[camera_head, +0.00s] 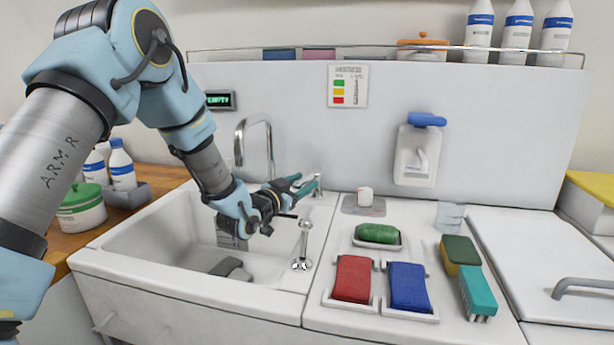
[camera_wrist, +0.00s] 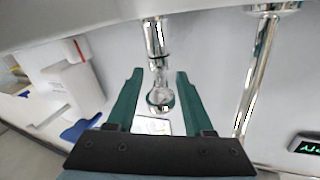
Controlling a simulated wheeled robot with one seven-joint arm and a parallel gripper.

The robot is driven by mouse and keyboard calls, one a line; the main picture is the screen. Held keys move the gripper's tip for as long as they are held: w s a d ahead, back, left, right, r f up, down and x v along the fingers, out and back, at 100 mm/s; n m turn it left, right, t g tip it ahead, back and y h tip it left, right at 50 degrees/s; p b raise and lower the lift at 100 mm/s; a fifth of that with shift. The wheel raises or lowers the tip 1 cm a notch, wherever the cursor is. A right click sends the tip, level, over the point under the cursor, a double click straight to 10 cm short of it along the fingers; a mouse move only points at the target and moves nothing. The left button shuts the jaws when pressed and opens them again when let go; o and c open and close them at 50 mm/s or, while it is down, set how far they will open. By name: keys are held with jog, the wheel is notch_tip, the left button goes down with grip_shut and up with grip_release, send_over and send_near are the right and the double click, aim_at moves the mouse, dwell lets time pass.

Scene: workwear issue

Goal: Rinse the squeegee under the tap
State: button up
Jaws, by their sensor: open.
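A tall chrome tap (camera_head: 268,145) with a curved spout stands at the back of the white sink (camera_head: 150,235); its pipe also shows in the wrist view (camera_wrist: 255,75). My gripper (camera_head: 303,184) is open, its teal fingers pointing to the back right above the sink's rear edge. In the wrist view, a chrome fitting with a rounded end (camera_wrist: 160,97) appears between my open fingers (camera_wrist: 160,85); I cannot tell whether they touch it. A dark grey object (camera_head: 232,268) lies in the basin; I cannot tell for sure that it is the squeegee. No running water is visible.
A short chrome fitting (camera_head: 303,240) stands on the sink's right rim. Red (camera_head: 353,279) and blue (camera_head: 408,287) blocks sit in trays to the right, near a green item (camera_head: 378,233) and sponges (camera_head: 460,252). A soap dispenser (camera_head: 416,155) hangs on the splashback.

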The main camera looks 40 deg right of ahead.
jog(key=shift+x, duration=1.1)
grip_shut()
dwell(0.7)
